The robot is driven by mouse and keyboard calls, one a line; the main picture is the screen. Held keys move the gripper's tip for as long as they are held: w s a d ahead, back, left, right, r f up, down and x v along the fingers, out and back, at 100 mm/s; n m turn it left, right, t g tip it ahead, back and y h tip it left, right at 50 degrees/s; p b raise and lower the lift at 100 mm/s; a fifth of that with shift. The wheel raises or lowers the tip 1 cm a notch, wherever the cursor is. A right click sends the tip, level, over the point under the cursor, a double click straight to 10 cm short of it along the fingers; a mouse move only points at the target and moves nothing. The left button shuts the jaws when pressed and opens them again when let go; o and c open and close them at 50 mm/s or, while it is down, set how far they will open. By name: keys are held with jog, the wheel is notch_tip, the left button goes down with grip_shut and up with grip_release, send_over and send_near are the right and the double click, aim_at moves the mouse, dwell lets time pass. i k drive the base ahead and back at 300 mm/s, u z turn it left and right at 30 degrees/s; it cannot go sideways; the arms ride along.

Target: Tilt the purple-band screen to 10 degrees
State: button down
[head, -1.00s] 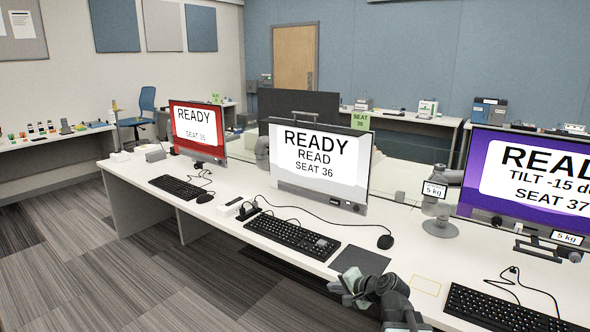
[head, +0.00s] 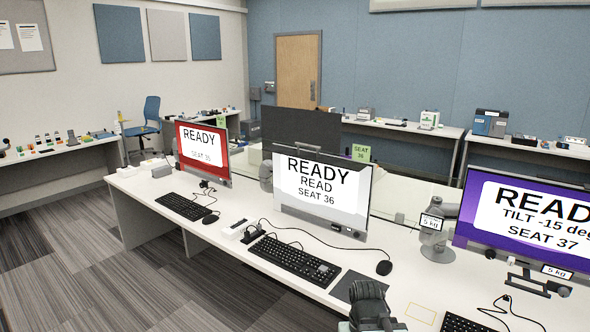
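The purple-band screen (head: 473,232) stands at the right of the long white desk in the head view. It reads READY, TILT -15 deg, SEAT 37, and its right edge is cut off by the frame. A stand with a 5 kg label (head: 437,226) is at its left edge, and a small bar with another 5 kg label (head: 557,272) is in front below it. The end of my arm with my gripper (head: 370,300) is at the bottom centre, left of the purple screen and apart from it. The fingers cannot be made out.
A white-band screen (head: 322,192) and a red-band screen (head: 203,152) stand to the left. Keyboards (head: 294,258), mice (head: 384,267) and cables lie on the desk (head: 232,268). A dark pad (head: 352,283) lies just behind my arm. The carpet at left is clear.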

aim_at(541, 221)
jog(key=u, duration=0.3)
jog(key=i, duration=1.05)
jog(key=z, duration=1.45)
jog(key=k, duration=0.4)
jog(key=u, duration=0.1)
jog(key=i, duration=0.5)
